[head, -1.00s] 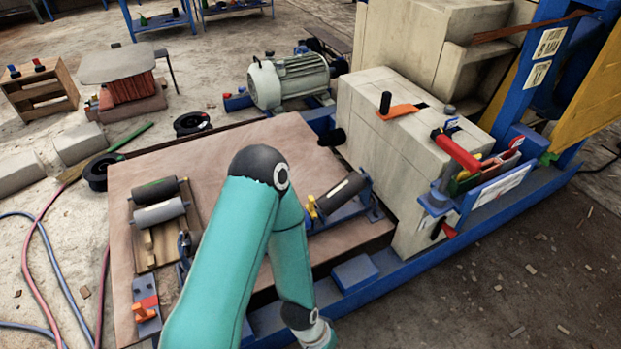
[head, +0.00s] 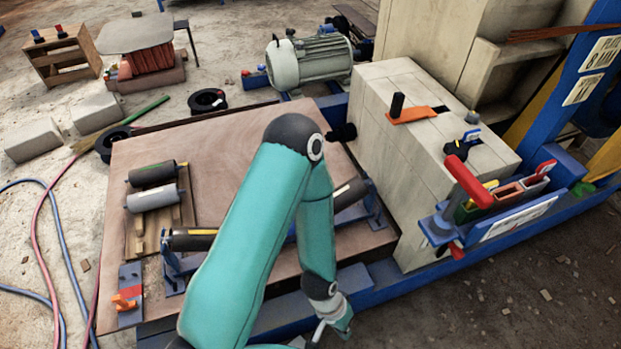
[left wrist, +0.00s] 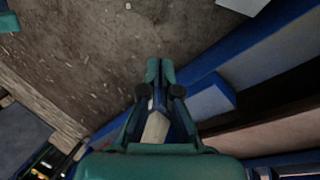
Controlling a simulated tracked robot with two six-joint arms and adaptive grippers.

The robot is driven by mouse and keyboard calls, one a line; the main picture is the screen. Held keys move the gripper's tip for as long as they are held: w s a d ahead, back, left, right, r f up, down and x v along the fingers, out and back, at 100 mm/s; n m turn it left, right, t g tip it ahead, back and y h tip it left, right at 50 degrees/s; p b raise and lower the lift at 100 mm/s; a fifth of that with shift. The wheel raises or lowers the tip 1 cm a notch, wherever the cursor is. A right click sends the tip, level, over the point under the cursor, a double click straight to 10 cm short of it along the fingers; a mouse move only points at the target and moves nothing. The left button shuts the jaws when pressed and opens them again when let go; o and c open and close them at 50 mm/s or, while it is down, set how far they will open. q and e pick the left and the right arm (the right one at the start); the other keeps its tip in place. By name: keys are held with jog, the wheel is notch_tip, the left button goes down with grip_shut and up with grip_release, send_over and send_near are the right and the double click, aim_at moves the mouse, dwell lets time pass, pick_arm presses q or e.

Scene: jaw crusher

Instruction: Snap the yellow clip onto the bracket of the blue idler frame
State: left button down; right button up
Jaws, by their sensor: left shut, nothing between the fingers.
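The blue idler frame (head: 372,208) lies on the brown board, with black rollers at its left and right. My teal left arm crosses its middle and hides that part. The left-hand roller (head: 192,240) has a yellow strip. A small yellow piece (head: 491,186) shows at the green bin on the right; I cannot tell if it is the clip. No other yellow clip is clear now. My left gripper (left wrist: 160,68) is shut and empty over bare ground, beside the blue base rail, in the left wrist view. My right gripper is out of view.
Two loose rollers (head: 154,186) lie on a wooden rack at the board's left. An orange-handled part (head: 125,300) sits at the front left. The pale crusher block (head: 400,150) and a red-handled lever (head: 468,182) stand right. Bare board (head: 225,145) lies behind my arm.

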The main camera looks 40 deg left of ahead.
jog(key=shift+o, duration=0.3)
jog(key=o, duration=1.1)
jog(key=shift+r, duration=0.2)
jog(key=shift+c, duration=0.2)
pick_arm(q)
jog(key=w+a+r+m, duration=0.3)
jog(key=w+a+r, duration=0.1)
jog(key=w+a, duration=0.75)
jog(key=w+a+r+m+y, duration=0.1)
jog(key=w+a+r, duration=0.1)
jog(key=a, duration=0.4)
jog(key=w+a+r+m+y, duration=0.1)
jog(key=w+a+r, duration=0.1)
jog(key=a+r, duration=0.3)
jog(key=w+a+r+y+p, duration=0.1)
jog(key=w+a+r, duration=0.2)
jog(key=a, duration=0.3)
jog(key=shift+w+a+r+m+y, duration=0.1)
jog(key=shift+a+r+m+y, duration=0.3)
jog(key=shift+r, duration=0.2)
jog(key=shift+a+r+g, duration=0.1)
jog(key=shift+a+g, duration=0.15)
jog(key=shift+g, duration=0.05)
jog(key=shift+f+b, duration=2.1)
jog(key=shift+f, duration=0.75)
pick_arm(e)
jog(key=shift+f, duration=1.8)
